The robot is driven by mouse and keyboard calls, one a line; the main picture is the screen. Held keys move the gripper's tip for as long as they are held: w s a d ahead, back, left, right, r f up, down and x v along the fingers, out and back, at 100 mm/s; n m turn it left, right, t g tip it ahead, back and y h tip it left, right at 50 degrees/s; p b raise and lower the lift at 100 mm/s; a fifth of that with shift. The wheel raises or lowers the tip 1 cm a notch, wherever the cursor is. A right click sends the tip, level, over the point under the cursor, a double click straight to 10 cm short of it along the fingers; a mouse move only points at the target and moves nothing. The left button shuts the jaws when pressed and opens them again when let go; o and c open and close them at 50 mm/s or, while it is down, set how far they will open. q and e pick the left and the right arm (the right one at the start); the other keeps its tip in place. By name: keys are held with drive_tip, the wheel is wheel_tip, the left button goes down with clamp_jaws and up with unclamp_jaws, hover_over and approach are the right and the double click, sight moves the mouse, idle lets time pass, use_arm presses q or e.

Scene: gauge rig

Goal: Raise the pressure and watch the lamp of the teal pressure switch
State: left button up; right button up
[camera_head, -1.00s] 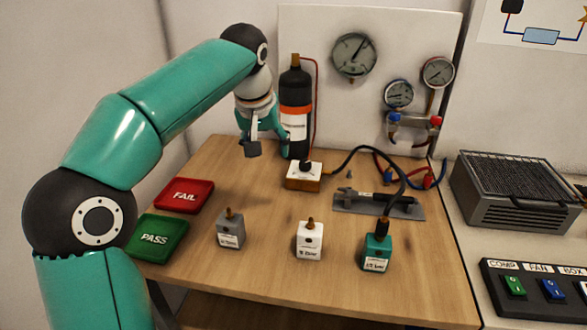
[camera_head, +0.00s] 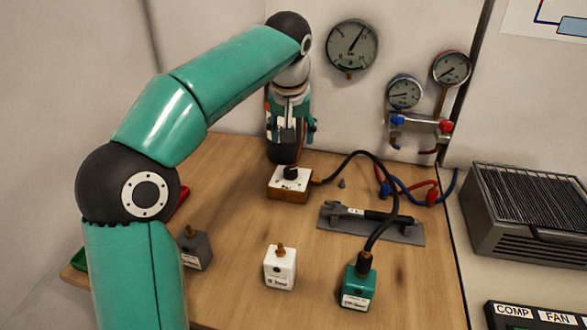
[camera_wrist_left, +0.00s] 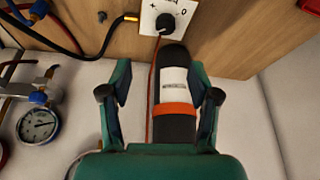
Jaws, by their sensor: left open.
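The teal pressure switch (camera_head: 357,289) stands upright at the front of the table, with a black hose joined to its top. I cannot make out a lit lamp on it. The hose runs to a small box (camera_head: 290,184) with a black knob on its white top; this knob (camera_wrist_left: 165,21) also shows in the left wrist view. The large round gauge (camera_head: 352,47) on the back panel has its needle pointing up and right. My left gripper (camera_head: 290,138) is open above and behind the box, in front of the black bottle (camera_wrist_left: 173,90). My right gripper is out of view.
A white switch (camera_head: 280,267) and a grey switch (camera_head: 196,249) stand to the left of the teal one. A wrench lies on a grey mat (camera_head: 400,233). Two small gauges (camera_head: 404,92) (camera_head: 452,68) are at the back right. My arm partly hides the trays at left.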

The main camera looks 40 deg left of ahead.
sight(291, 170)
use_arm(q)
drive_tip(key=x, duration=0.5)
drive_tip(key=b+x, duration=0.1)
drive_tip(key=x, duration=0.3)
drive_tip(key=b+x, duration=0.1)
drive_tip(key=x, duration=0.4)
drive_tip(key=shift+s+a+f, duration=0.25)
drive_tip(key=shift+a+f, duration=0.05)
drive_tip(key=shift+a, duration=0.1)
drive_tip(key=c, duration=1.1)
